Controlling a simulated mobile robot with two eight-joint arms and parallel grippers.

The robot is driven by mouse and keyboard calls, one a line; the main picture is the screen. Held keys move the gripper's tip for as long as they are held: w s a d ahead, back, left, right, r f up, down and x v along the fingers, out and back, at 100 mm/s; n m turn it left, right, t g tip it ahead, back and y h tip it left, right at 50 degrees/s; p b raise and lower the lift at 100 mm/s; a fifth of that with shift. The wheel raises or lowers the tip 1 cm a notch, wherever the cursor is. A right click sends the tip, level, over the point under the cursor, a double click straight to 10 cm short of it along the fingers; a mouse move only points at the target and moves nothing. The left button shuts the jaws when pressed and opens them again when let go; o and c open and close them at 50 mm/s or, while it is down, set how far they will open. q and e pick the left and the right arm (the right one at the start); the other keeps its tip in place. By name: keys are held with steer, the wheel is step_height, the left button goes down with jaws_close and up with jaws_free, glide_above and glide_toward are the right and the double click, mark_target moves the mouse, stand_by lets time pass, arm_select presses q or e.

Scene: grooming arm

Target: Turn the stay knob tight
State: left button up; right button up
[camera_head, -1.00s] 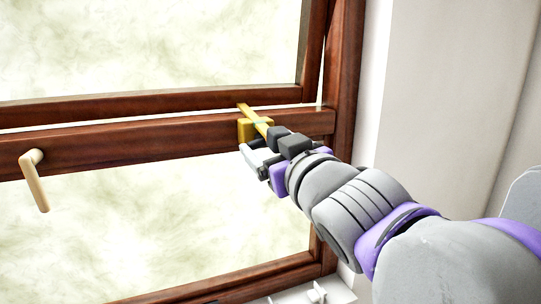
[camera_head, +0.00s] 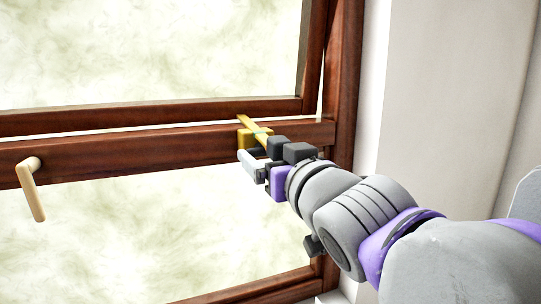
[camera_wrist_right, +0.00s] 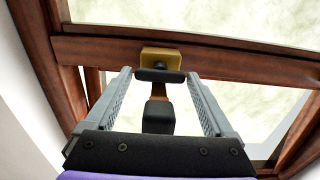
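The stay is a brass block (camera_head: 246,138) with a flat yellow bar (camera_head: 253,127), mounted on the brown window rail (camera_head: 130,149). In the right wrist view the brass block (camera_wrist_right: 160,57) has a black crosswise knob (camera_wrist_right: 160,76) in front of it. My right gripper (camera_wrist_right: 160,90) is open, one grey finger on each side of the knob, with visible gaps to both. In the head view my right gripper (camera_head: 262,157) is at the brass block and partly hides the knob. My left gripper is not in view.
A pale handle (camera_head: 33,190) sticks out of the rail at the left. Window panes lie above and below the rail. The brown side frame (camera_head: 343,90) and white wall (camera_head: 435,100) stand to the right, close to my right arm.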

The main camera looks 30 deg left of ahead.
steer(key=shift+o, duration=0.6)
steer(key=shift+s, duration=0.1)
steer(key=b+v, duration=0.2)
steer(key=v, duration=0.8)
steer(key=shift+s+d, duration=0.15)
steer(key=shift+d, duration=0.15)
steer(key=w+d+f+m+h+p, duration=0.25)
steer(key=w+d+f+h, duration=0.2)
steer(key=d+f, duration=0.65)
steer(key=w+d+f+m+h+p, duration=0.1)
steer(key=w+d+f+m+h, duration=0.45)
steer(key=f, duration=0.95)
steer(key=s+d+f+g+h+p, duration=0.1)
steer(key=s+d+f+g, duration=0.1)
steer(key=s+d+f, duration=0.3)
steer(key=s+d+f+m+g+h+p, duration=0.1)
steer(key=s+d+f, duration=0.4)
steer(key=f, duration=0.6)
steer(key=s+d+f+g+h+p, duration=0.1)
steer(key=s+d+f+g, duration=0.2)
steer(key=s+d+f, duration=0.2)
step_height(320, 180, down, 3)
steer(key=s, duration=0.2)
steer(key=shift+s+d+m+h, duration=0.25)
steer(key=shift+m+h, duration=0.05)
steer(key=shift+m, duration=0.1)
